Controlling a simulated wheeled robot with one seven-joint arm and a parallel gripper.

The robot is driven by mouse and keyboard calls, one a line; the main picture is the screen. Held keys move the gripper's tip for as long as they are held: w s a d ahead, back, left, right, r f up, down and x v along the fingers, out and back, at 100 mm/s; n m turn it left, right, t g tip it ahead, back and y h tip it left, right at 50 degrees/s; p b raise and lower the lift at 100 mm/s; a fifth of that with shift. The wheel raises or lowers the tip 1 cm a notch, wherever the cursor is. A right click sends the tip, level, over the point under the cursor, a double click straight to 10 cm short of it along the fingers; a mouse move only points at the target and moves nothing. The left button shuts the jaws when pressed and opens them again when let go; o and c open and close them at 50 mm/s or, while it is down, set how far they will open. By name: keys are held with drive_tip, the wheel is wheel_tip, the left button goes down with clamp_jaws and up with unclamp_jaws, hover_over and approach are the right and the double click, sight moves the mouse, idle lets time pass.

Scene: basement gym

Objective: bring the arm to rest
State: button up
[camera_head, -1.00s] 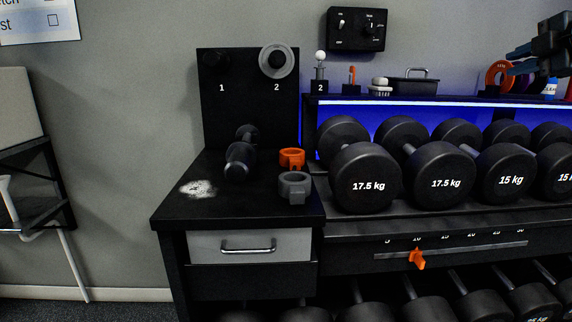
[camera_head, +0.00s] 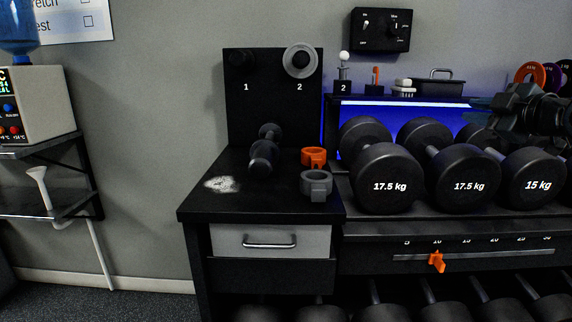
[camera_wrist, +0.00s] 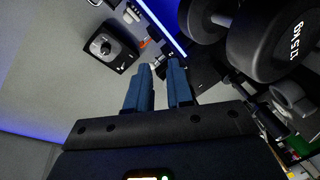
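My arm shows at the right edge of the head view, dark and partly cut off, with my gripper (camera_head: 484,104) in front of the rack's upper shelf and the dumbbells. In the wrist view my gripper (camera_wrist: 160,70) has two blue fingers with a gap between them and nothing held. The wrist view is tilted and shows the wall control box (camera_wrist: 110,47) and a 17.5 kg dumbbell (camera_wrist: 272,40) beyond the fingers. I cannot tell whether the arm touches anything.
A dumbbell rack (camera_head: 440,228) fills the right side. A water dispenser (camera_head: 35,105) stands left; floor shows lower left.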

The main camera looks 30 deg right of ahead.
drive_tip(key=w+a+f+m+t, duration=0.1)
drive_tip(key=w+a+f+m, duration=0.15)
drive_tip(key=a+f, duration=0.55)
drive_tip(key=w+a+f+m, duration=0.2)
drive_tip(key=a+f+m, duration=0.2)
drive_tip(key=a+f, duration=0.45)
drive_tip(key=s+a+f+m+y, duration=0.1)
drive_tip(key=s+a+f+m, duration=0.1)
drive_tip(key=s+a+f, duration=0.45)
drive_tip(key=s+a+f+m, duration=0.1)
drive_tip(key=s+a+f, duration=0.3)
drive_tip(key=a+f, duration=0.4)
drive_tip(key=s+a+n+g+y, duration=0.15)
drive_tip(key=s+a, duration=0.45)
drive_tip(key=s, duration=0.7)
drive_tip(key=s+a+y, duration=0.3)
drive_tip(key=s+a, duration=0.2)
drive_tip(key=s, duration=0.7)
wheel_tip(320, 180, up, 15)
drive_tip(key=p, duration=1.4)
drive_tip(key=shift+s+a+p, duration=0.15)
drive_tip(key=shift+s+p, duration=0.1)
drive_tip(key=shift+p, duration=0.15)
